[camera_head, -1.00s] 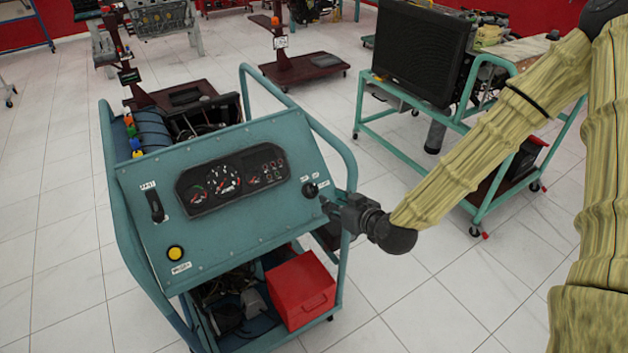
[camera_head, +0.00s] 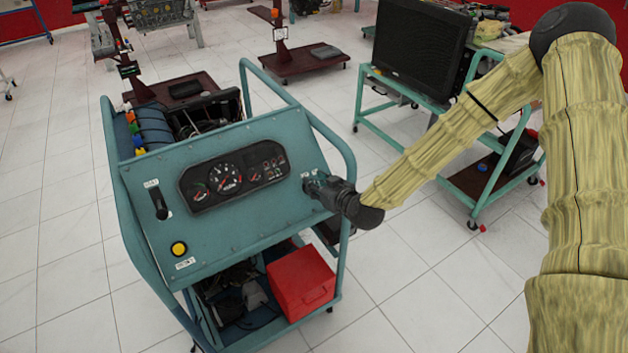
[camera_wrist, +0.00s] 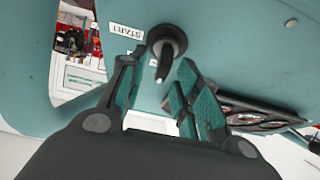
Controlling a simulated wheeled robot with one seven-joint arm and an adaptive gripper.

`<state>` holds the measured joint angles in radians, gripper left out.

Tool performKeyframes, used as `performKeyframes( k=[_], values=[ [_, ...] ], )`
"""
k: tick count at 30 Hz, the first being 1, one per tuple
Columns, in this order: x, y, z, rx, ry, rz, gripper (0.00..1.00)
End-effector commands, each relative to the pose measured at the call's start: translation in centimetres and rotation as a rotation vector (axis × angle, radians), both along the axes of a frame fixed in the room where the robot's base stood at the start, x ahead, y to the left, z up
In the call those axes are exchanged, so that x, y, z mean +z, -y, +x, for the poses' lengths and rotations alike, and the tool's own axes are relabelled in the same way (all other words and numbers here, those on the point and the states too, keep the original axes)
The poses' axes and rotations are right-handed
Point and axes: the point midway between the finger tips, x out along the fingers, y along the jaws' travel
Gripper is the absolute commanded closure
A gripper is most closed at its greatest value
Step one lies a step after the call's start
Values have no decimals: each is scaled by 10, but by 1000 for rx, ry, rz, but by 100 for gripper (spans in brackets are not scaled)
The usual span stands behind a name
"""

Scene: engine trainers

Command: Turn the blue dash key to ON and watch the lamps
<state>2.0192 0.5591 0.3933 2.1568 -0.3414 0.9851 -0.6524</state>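The blue-green dash panel (camera_head: 235,230) faces me on its wheeled stand. Its key switch (camera_wrist: 167,40) shows dark grey in the wrist view, with the key end pointing toward my gripper, beside a START label (camera_wrist: 127,31). In the head view my gripper hides it. My gripper (camera_head: 311,186) is at the panel's right side. In the wrist view its fingers (camera_wrist: 163,65) are apart on either side of the key, with gaps visible. The gauge cluster (camera_head: 234,177) with its small dials is left of the gripper; I cannot make out any lit lamp.
A yellow button (camera_head: 179,248) and a dark lever switch (camera_head: 158,203) are on the panel's left. The stand's tube rail (camera_head: 345,155) passes close to my gripper. A red box (camera_head: 300,278) sits below. A green cart (camera_head: 410,95) with a black radiator stands behind right.

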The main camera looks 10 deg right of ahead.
Motion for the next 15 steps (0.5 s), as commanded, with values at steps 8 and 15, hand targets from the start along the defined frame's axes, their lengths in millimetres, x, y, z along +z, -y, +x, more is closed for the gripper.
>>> performKeyframes(
  k=[8,15],
  values=[
    [-6,-5,13,1,-1,0,68],
    [-6,-6,14,1,0,0,68]
  ],
)
